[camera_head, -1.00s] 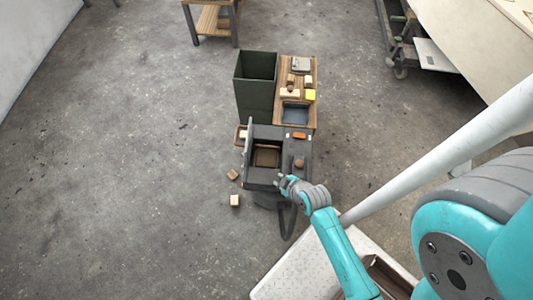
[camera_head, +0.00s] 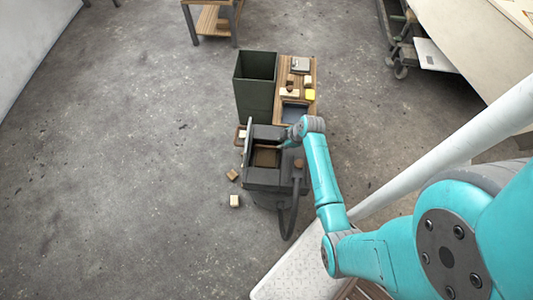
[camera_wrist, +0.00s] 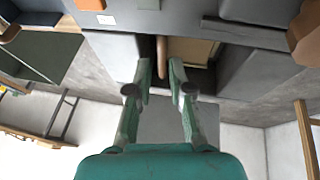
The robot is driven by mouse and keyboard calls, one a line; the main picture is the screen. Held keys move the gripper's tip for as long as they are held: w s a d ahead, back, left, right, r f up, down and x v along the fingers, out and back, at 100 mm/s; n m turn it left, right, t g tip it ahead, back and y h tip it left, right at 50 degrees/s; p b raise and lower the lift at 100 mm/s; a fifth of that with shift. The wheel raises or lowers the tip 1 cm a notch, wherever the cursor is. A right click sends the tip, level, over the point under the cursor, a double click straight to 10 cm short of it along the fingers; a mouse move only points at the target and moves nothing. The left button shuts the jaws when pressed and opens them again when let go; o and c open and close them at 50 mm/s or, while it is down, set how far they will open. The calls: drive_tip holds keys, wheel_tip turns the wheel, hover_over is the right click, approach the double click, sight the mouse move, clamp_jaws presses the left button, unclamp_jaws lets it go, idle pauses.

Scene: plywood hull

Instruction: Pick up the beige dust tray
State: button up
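The beige dust tray (camera_head: 266,157) sits inside the open compartment of a dark grey machine (camera_head: 262,176). In the wrist view its beige inside (camera_wrist: 192,51) shows past the fingers, with a brown rim or wall (camera_wrist: 161,56) between the fingertips in the picture. My gripper (camera_wrist: 160,68) is open, with a gap between its fingers. In the head view my gripper (camera_head: 286,143) is at the right side of the compartment, partly hidden by my arm. Contact with the tray cannot be told.
Two wooden blocks lie on the floor, left of the machine, one nearer (camera_head: 235,201). A black hose (camera_head: 291,215) hangs in front. The left floor is clear.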

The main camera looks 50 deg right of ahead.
sight(274, 147)
drive_tip(key=shift+a+x, duration=0.2)
drive_tip(key=shift+x, duration=3.25)
drive_tip(key=shift+w+r, duration=0.1)
clamp_jaws()
